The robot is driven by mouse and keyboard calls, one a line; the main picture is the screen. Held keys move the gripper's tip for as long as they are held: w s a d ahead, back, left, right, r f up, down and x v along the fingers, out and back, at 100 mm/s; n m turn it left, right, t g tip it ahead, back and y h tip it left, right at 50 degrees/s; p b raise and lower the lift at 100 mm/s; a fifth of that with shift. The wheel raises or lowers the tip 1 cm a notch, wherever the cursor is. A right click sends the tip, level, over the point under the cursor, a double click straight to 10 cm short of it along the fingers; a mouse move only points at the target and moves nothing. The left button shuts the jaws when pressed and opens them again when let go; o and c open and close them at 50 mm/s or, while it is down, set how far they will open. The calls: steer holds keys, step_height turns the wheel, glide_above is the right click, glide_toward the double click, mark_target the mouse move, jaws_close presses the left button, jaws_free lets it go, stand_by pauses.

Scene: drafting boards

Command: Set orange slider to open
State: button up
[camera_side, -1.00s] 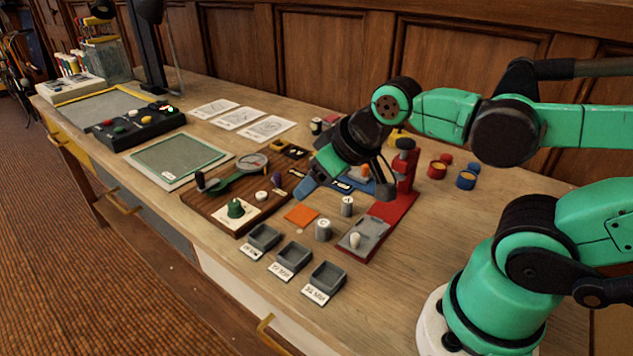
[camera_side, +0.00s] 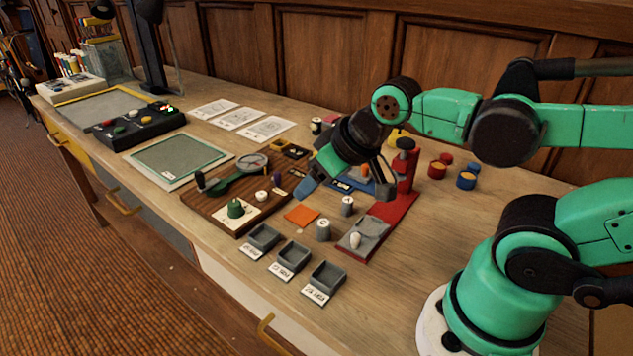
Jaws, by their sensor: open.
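My gripper (camera_side: 345,187) is open and empty. It hangs above the middle of the bench, between the wooden board (camera_side: 216,212) and the red stand (camera_side: 404,182). A flat orange square (camera_side: 301,215) lies on the bench below and left of the gripper. A small orange part (camera_side: 364,172) shows behind the gripper, beside a blue piece, partly hidden by the gripper. I cannot tell which orange part is the slider, nor its setting.
Three grey labelled trays (camera_side: 327,278) stand at the front edge. Grey cylinders (camera_side: 323,230) stand near the gripper. A green lever with a gauge (camera_side: 238,178) and a green knob (camera_side: 236,208) sit on the board. Red and blue pots (camera_side: 466,180) stand at the right.

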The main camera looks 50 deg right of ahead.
steer(key=m+g, duration=0.7)
steer(key=m, duration=0.2)
glide_above(365, 165)
step_height(365, 165, down, 5)
steer(key=shift+f, duration=0.15)
steer(key=shift+d+f, duration=0.15)
steer(key=shift+f, duration=2.8)
jaws_close()
